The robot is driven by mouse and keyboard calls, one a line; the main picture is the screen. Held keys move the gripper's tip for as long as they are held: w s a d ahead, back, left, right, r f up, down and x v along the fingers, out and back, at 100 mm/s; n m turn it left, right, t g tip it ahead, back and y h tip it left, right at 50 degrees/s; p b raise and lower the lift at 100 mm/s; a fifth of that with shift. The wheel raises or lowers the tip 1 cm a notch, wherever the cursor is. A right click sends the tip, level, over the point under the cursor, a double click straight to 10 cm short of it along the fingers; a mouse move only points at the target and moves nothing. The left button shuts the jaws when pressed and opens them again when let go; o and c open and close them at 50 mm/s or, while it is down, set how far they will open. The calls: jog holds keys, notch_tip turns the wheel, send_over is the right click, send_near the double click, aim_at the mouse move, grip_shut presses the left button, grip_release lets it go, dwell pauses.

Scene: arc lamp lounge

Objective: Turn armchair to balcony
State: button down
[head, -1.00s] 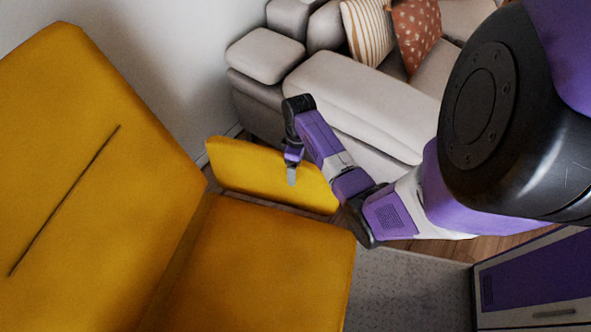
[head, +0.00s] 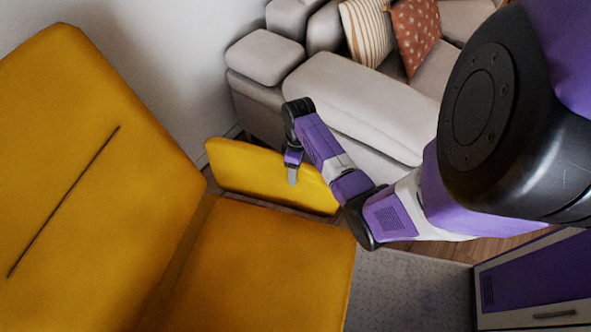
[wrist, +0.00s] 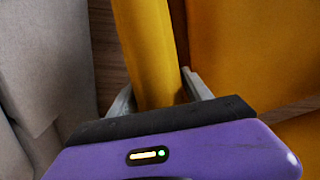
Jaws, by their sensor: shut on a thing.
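The yellow armchair (head: 265,265) fills the left half of the head view, with its tall back (head: 85,150) at the left and its seat in front. Its far armrest (head: 235,172) stands beyond the seat, near the sofa. My gripper (head: 292,176) comes down on this armrest from above. In the wrist view the armrest (wrist: 150,45) runs between the two fingers (wrist: 160,95), one on each side, and my gripper is shut on it. The armrest's lower part and the chair's legs are hidden. No balcony is in view.
A grey sofa (head: 350,100) with a striped cushion (head: 367,30) and a rust dotted cushion (head: 415,35) stands close behind the armrest. A white wall (head: 170,60) is behind the chair. A grey rug (head: 410,290) lies at the seat's right.

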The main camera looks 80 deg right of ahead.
jog(key=p, duration=0.1)
jog(key=m+p, duration=0.3)
jog(key=p, duration=0.4)
send_over(316, 194)
jog(key=shift+r, duration=0.45)
jog(key=s+a+m+t+p, duration=0.1)
jog(key=s+a+m+p, duration=0.6)
jog(key=s+a, duration=0.8)
jog(key=shift+s+a+f+m+h+p, duration=0.35)
jog(key=shift+a+p, duration=0.85)
jog(key=shift+a, duration=1.2)
jog(key=shift+c, duration=2.2)
grip_release()
notch_tip(316, 194, up, 8)
jog(key=shift+s+d+f+p, duration=0.2)
jog(key=shift+s+d+p, duration=0.05)
jog(key=shift+s+p, duration=0.15)
